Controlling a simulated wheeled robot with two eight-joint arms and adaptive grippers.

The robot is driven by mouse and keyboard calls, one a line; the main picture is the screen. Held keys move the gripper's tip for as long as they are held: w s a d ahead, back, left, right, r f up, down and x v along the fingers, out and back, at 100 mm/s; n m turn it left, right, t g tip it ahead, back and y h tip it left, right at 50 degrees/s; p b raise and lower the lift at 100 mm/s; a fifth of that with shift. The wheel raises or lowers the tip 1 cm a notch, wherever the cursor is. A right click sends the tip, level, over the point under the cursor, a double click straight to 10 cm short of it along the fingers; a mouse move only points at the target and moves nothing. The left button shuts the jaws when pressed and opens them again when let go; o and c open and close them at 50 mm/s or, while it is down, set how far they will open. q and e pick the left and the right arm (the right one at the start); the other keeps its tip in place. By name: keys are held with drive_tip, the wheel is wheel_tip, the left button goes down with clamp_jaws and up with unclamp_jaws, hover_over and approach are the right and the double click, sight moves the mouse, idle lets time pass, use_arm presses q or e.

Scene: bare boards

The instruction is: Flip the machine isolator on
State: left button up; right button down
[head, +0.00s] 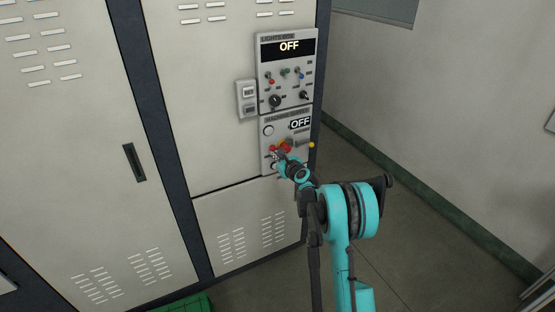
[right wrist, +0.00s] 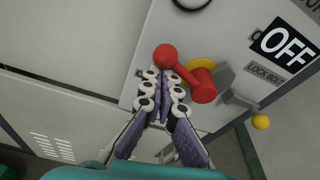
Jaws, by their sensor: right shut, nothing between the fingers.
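The lower panel (head: 268,143) on the cabinet, with a label starting "MACHINE", carries a display (head: 300,123) reading OFF; the sign (right wrist: 286,41) also reads OFF in the right wrist view. Below it is a red isolator handle (right wrist: 203,86) over a yellow backing, ending in a red ball (right wrist: 166,57). In the head view the red handle (head: 286,148) is partly hidden by my gripper. My right gripper (right wrist: 165,78) is shut and empty, its tips just beside the red handle and below the ball. I cannot tell if they touch. My left gripper is not in view.
A grey lever with a yellow ball (right wrist: 261,122) sits right of the handle, near a "LOCK BOLT" label. Above is the lights panel (head: 287,70) with small toggles and knobs. A switch box (head: 247,99) is left of it. Open floor lies to the right.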

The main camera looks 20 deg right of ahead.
drive_tip(key=r+m, duration=0.1)
drive_tip(key=r+m+y+p, duration=0.1)
drive_tip(key=m, duration=0.1)
drive_tip(key=shift+w+d+r+m, duration=0.1)
drive_tip(key=shift+d+r+m, duration=0.2)
drive_tip(key=shift+d, duration=0.1)
drive_tip(key=shift+d+r+m+y, duration=0.5)
drive_tip(key=shift+m+y, duration=0.1)
drive_tip(key=shift+m, duration=0.5)
drive_tip(key=shift+w+d+r+p, duration=0.1)
drive_tip(key=shift+d+r+p, duration=0.1)
drive_tip(key=shift+p, duration=0.15)
drive_tip(key=shift+d+r, duration=0.45)
drive_tip(key=shift+d+r+p, duration=0.25)
drive_tip(key=shift+d+p, duration=0.1)
drive_tip(key=shift+d, duration=0.3)
drive_tip(key=shift+w+d+r, duration=0.1)
drive_tip(key=shift+d, duration=0.1)
